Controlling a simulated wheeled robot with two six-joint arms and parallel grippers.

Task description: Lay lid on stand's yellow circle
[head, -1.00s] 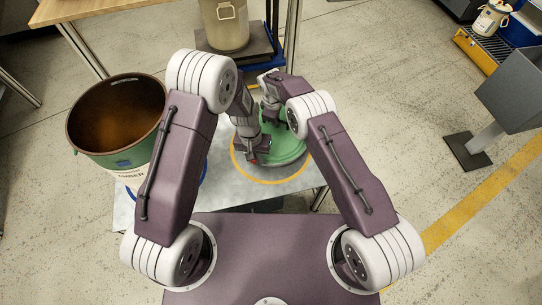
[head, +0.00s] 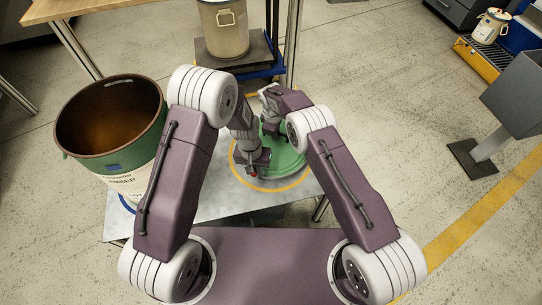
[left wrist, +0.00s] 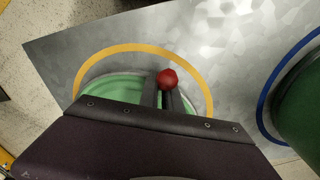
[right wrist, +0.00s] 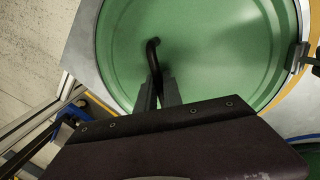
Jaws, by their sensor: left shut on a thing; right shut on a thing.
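The round green lid (head: 288,158) is over the yellow circle (head: 268,189) on the grey metal stand (head: 222,205). In the left wrist view, a gap of grey shows between the lid (left wrist: 118,88) and the yellow ring (left wrist: 140,47). I cannot tell whether the lid rests flat or hangs slightly above. My left gripper (left wrist: 162,95) is shut at the lid's near-left edge, beside a red ball knob (left wrist: 167,79). The arms hide part of the lid.
A beige can (head: 225,35) is on a dark platform behind. A grey angled panel (head: 518,95) stands at right on the floor.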

